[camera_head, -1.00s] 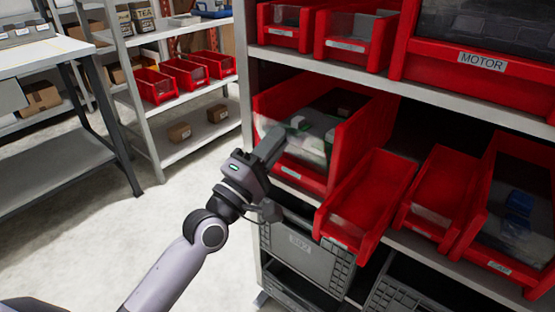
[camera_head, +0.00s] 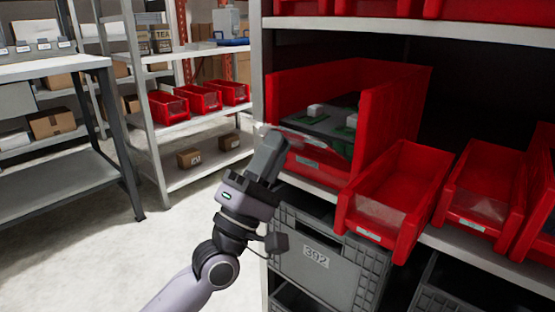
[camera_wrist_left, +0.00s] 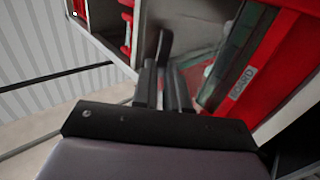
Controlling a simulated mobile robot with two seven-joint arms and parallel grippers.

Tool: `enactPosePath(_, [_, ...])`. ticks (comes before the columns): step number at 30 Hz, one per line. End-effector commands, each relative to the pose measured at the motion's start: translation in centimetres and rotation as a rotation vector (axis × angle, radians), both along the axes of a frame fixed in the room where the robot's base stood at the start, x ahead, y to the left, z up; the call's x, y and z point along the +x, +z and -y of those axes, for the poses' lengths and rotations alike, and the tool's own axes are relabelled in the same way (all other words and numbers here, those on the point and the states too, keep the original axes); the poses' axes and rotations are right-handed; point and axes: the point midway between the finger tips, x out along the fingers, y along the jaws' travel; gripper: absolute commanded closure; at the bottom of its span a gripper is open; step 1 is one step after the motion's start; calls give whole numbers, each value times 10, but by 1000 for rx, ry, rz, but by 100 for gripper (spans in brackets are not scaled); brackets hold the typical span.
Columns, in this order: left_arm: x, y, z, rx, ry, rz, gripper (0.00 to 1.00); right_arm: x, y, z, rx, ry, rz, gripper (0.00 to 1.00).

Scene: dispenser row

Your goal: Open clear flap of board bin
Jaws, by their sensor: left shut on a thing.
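The board bin (camera_head: 395,115) is the large red bin on the middle shelf, with grey and green boards (camera_head: 335,125) inside. Its label reads BOARD (camera_wrist_left: 243,83) in the left wrist view. The clear flap (camera_head: 305,131) shows as a thin pale strip across the bin's front, seen nearly edge-on and tilted outward. My left gripper (camera_head: 271,138) is at the left end of the flap and shut on its edge. Its two dark fingers also show in the left wrist view (camera_wrist_left: 165,75), where they partly hide the flap. My right gripper is in neither view.
Two smaller red bins (camera_head: 400,185) (camera_head: 487,185) stand to the right. The shelf post (camera_head: 257,70) is close to my left gripper. A grey crate (camera_head: 335,270) marked 392 sits below. Open floor (camera_head: 90,265) lies to the left.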

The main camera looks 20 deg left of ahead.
Motion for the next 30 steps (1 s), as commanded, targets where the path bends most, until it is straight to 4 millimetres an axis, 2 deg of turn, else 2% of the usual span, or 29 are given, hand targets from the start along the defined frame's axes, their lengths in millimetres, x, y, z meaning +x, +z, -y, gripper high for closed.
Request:
enactPosePath(1, [0, -11, 0, 4, -1, -10, 100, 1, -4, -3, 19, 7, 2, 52])
enactPosePath(12, [-3, -35, 0, 11, -2, -24, 100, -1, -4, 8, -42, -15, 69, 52])
enactPosePath(30, [-3, -38, 0, 10, -3, -23, 100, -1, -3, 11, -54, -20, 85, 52])
